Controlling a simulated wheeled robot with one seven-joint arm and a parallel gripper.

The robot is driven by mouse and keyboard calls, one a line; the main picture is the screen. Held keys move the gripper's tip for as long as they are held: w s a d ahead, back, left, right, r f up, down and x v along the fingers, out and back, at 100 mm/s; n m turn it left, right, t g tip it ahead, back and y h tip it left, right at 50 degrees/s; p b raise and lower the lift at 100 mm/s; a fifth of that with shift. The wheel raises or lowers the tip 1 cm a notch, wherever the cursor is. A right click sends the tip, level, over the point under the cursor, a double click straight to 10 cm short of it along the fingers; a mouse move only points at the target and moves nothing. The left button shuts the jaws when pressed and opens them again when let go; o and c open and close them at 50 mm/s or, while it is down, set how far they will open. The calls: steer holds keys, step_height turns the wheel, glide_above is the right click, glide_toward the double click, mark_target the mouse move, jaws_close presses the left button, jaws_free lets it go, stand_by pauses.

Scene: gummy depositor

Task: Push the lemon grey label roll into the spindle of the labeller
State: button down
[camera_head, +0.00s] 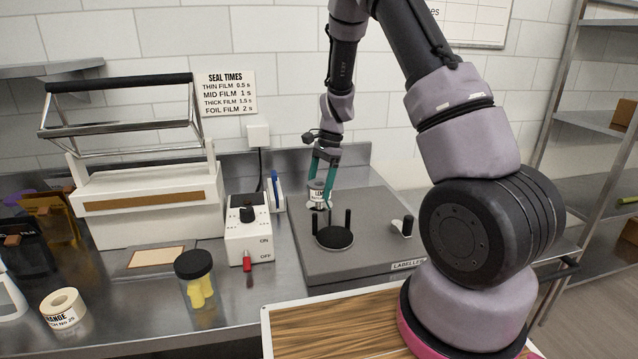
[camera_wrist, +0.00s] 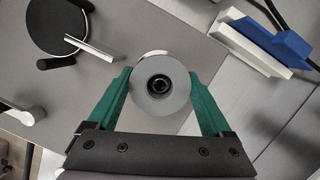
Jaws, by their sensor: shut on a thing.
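The lemon grey label roll (camera_head: 317,192) is held upright between the teal fingers of my gripper (camera_head: 321,178), above the back left of the labeller (camera_head: 375,225). In the wrist view the roll (camera_wrist: 144,90) shows its round grey end and dark core hole, with a gripper finger (camera_wrist: 165,96) on each side. The labeller has a round black plate (camera_head: 334,238) with two upright black posts; this plate also shows at the top left of the wrist view (camera_wrist: 52,25). The roll is apart from the plate, behind and left of it in the head view. I cannot tell which post is the spindle.
A white switch box (camera_head: 248,232) and a blue-and-white item (camera_head: 276,191) stand left of the labeller. A crank-like knob (camera_head: 403,226) sits at its right.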

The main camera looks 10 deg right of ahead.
steer(key=shift+f, duration=1.05)
jaws_free()
steer(key=shift+r, duration=0.1)
steer(key=v, duration=1)
steer(key=shift+w+r, duration=0.1)
steer(key=shift+r, duration=0.25)
